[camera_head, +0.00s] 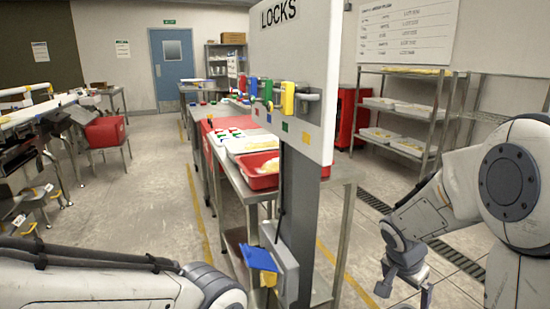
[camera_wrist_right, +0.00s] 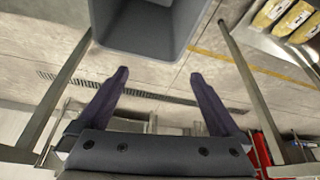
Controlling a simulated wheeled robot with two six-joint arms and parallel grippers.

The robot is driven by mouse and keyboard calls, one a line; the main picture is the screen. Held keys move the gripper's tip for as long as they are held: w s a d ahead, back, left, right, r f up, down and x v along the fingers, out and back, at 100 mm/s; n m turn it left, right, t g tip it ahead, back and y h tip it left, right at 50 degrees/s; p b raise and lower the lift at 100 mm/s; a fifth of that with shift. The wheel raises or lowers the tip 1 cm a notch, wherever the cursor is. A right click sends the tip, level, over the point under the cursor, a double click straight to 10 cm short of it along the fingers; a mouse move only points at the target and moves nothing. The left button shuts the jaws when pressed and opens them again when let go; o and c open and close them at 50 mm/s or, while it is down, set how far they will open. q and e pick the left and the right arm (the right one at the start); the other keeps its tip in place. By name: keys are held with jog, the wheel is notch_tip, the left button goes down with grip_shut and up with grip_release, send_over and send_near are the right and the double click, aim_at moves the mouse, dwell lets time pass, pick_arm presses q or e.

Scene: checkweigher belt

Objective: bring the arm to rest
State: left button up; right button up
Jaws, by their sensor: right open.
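My right arm (camera_head: 450,195) comes in from the right in the head view, bent downward, clear of the board. My right gripper (camera_wrist_right: 158,73) shows in the right wrist view with its two dark fingers spread apart and nothing between them. A grey open bin (camera_wrist_right: 145,30) lies just beyond the fingertips in that view; I cannot tell the exact gap. My left arm (camera_head: 90,285) crosses the bottom left of the head view. Its gripper is out of the picture.
A white LOCKS board (camera_head: 300,70) with several coloured padlocks stands on a grey post (camera_head: 300,215). A grey box with a blue card (camera_head: 262,258) is on the post. Behind are a steel table with red trays (camera_head: 258,180) and a rack (camera_head: 440,115). Floor shows at left.

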jog(key=w+a+r+n+p, duration=0.1)
jog(key=a+r+n+p, duration=0.1)
jog(key=r+p, duration=1)
jog(key=a+r+n+t+y+p, duration=0.1)
jog(key=a+r+n+p, duration=0.2)
jog(key=r+p, duration=0.9)
jog(key=shift+w+a+r+y+p, duration=0.35)
jog(key=shift+a+p, duration=0.65)
jog(key=shift+p, duration=0.4)
jog(key=shift+f, duration=0.1)
